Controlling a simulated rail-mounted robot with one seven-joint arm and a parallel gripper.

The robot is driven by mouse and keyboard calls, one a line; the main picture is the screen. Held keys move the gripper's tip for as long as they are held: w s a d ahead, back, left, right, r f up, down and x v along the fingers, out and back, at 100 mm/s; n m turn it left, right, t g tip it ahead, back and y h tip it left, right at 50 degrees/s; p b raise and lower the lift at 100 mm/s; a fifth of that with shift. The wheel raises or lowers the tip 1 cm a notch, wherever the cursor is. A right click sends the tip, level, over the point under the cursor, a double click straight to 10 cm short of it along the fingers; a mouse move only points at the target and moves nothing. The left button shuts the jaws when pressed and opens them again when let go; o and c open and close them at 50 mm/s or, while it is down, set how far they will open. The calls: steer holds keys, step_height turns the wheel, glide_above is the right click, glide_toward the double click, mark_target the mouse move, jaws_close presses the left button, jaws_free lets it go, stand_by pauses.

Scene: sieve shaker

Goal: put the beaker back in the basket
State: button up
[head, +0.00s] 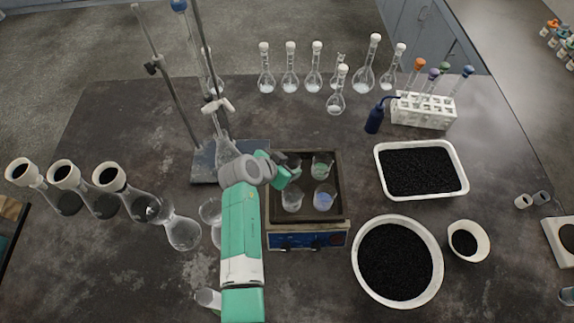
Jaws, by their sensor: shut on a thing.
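The basket (337,214) is the dark square tray on top of the blue shaker (308,240), in the middle of the table. Three glass beakers show in it: one with a greenish tint at back right (322,166), one with blue at front right (324,198), and a clear one at front left (292,200). My gripper (290,167) is over the basket's back left corner area, shut on a beaker. That beaker is mostly hidden by the fingers, and I cannot tell whether it touches the basket floor.
A retort stand (203,165) is close behind and left of my arm. Glassware (210,211) stands left of the arm. Several flasks (290,82) line the back. A white tray (422,195) and a bowl (355,262) of black grains are at right.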

steer(key=shift+f, duration=0.1)
steer(key=o, duration=1)
steer(key=shift+r, duration=0.3)
steer(key=p+v, duration=0.1)
steer(key=v, duration=1)
steer(key=shift+s+a+r, duration=0.15)
steer(key=shift+s+a, duration=0.15)
steer(key=shift+a, duration=0.05)
